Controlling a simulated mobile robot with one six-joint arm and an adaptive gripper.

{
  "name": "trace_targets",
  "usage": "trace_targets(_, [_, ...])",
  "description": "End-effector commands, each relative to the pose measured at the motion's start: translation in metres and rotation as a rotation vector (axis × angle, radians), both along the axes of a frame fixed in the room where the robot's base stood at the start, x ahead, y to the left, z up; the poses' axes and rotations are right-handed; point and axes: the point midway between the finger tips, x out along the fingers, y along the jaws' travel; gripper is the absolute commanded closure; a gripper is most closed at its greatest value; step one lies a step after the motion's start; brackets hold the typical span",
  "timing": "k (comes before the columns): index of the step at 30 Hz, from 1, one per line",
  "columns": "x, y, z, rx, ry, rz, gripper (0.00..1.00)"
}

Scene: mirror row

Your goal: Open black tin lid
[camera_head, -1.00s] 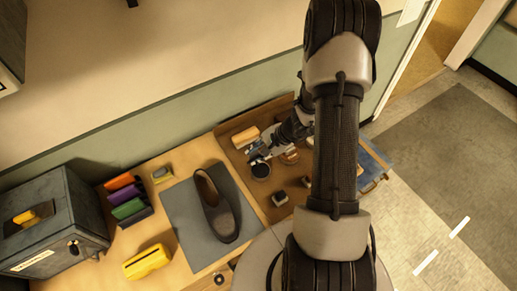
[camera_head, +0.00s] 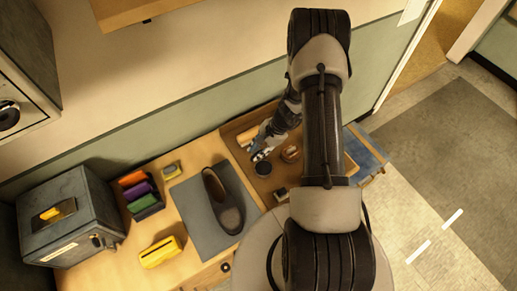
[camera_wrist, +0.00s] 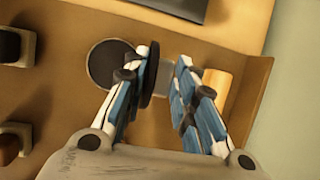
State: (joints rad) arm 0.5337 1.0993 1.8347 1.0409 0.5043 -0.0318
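The black tin (camera_wrist: 108,62) lies on the wooden tray, with a dark round face and a pale rim in the wrist view. It also shows just below my gripper in the head view (camera_head: 262,168). A thin black disc, apparently its lid (camera_wrist: 150,75), stands on edge at the tin's right side, against or very near my left finger. I cannot tell whether it is attached to the tin. My gripper (camera_wrist: 163,75) has blue-and-white fingers. They are apart, with a gap between the disc and the right finger. The left finger partly covers the tin's edge.
The tray (camera_head: 240,158) also holds a tan block (camera_wrist: 216,92), a round wooden item (camera_head: 291,153) and small dark-topped jars (camera_wrist: 15,46). A dark shoe (camera_head: 224,205) lies on a grey mat (camera_head: 191,209) to the left. The wall is close behind.

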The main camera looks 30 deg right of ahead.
Motion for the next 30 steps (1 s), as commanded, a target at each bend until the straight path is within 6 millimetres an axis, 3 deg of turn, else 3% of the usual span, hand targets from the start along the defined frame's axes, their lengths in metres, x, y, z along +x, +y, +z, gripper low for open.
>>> trace_targets(6, [0.001, -0.001, 0.001, -0.002, -0.003, 0.002, 0.6])
trace_targets(17, [0.0, -0.002, 0.003, -0.001, -0.002, -0.001, 0.6])
trace_targets(23, [-0.004, -0.014, 0.03, -0.004, -0.005, -0.002, 0.6])
trace_targets(30, [-0.013, -0.034, 0.077, -0.004, -0.005, -0.002, 0.6])
